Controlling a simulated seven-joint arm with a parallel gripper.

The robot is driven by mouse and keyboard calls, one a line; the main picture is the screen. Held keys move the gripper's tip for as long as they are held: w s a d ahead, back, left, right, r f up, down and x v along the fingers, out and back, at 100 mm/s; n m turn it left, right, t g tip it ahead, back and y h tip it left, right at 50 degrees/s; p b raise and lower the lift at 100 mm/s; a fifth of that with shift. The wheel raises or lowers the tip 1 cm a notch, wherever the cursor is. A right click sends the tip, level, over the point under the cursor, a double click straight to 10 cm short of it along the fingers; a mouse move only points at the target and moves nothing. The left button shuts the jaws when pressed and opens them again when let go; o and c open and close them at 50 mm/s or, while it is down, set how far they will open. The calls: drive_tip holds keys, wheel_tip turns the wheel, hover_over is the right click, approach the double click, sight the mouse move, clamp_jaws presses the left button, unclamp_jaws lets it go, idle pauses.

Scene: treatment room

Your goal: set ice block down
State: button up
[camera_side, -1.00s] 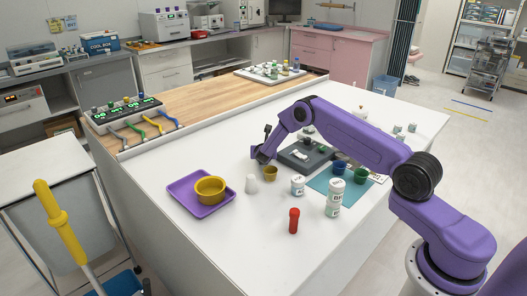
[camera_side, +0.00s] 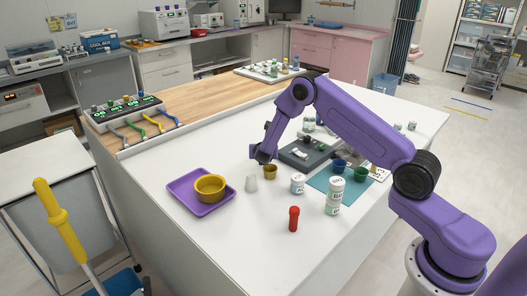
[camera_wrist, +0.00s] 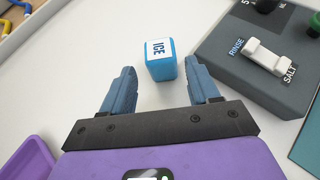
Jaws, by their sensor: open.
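The ice block (camera_wrist: 161,65) is a small blue cube with a white face marked ICE. In the wrist view it rests on the white table, framed by the tips of my two blue fingers. My gripper (camera_wrist: 159,78) is open, with a clear gap between each finger and the block. In the side view my gripper (camera_side: 263,156) is low over the table, near the yellow cup. I cannot make out the block in the side view; the gripper or arm probably hides it.
A grey device (camera_wrist: 262,55) with a RINSE/SALT switch stands right of the block. A purple tray (camera_side: 183,206) with a yellow bowl (camera_side: 210,189) lies left.

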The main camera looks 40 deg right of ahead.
drive_tip(key=shift+v, duration=1.85)
drive_tip(key=s+a+r+m+g+y, duration=0.1)
drive_tip(key=s+a+r+m, duration=0.35)
drive_tip(key=s+r, duration=0.2)
drive_tip(key=s+a+r+m+g+y, duration=0.1)
drive_tip(key=s+a+r+m+g, duration=0.1)
drive_tip(key=s+a+r+m, duration=0.45)
drive_tip(key=s+a+r+m+g+y, duration=0.1)
drive_tip(key=s+a+g+y, duration=0.1)
drive_tip(key=s, duration=1.4)
drive_tip(key=s+a+r+m+g+y, duration=0.1)
drive_tip(key=s+y, duration=0.4)
drive_tip(key=s, duration=1.2)
drive_tip(key=a+m+g, duration=0.1)
drive_tip(key=a+g, duration=0.1)
drive_tip(key=shift+s+a+r+g, duration=0.25)
drive_tip(key=shift+s+a+g, duration=0.05)
drive_tip(key=shift+s+a, duration=0.1)
drive_tip(key=shift+w, duration=0.1)
